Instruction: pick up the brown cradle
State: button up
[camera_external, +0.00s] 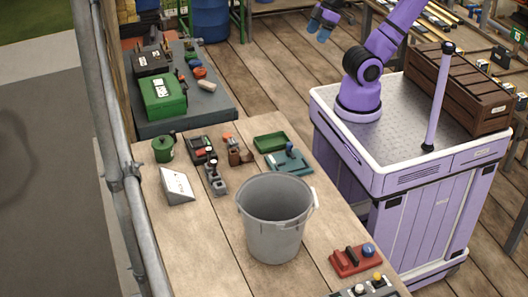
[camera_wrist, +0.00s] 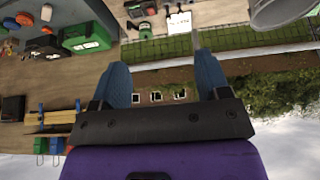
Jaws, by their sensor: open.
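The brown cradle (camera_external: 238,154) stands on the wooden table, left of the grey bucket, with a small orange-red part at its top. It sits between a dark cradle with a red part (camera_external: 202,149) and a green tray (camera_external: 270,142). I cannot make it out in the wrist view. My gripper (camera_external: 317,30) is at the top of the outside view, well apart from the cradle and beyond the table. In the wrist view its two blue fingers (camera_wrist: 162,60) are spread with nothing between them.
A grey bucket (camera_external: 272,240) stands tall on the table. A grey cradle (camera_external: 216,182), a teal cradle (camera_external: 291,163), a red cradle (camera_external: 354,261) and a white sloped sign (camera_external: 176,186) stand around it. A green case (camera_external: 162,98) is on the grey bench behind.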

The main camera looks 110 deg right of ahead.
dwell(0.7)
jog(key=g, duration=0.5)
send_over(236, 151)
notch_tip(236, 151, down, 33)
jog(key=shift+f, duration=5.9)
jog(key=c, duration=1.1)
jog(key=shift+o, duration=0.2)
jog(key=shift+r, duration=0.1)
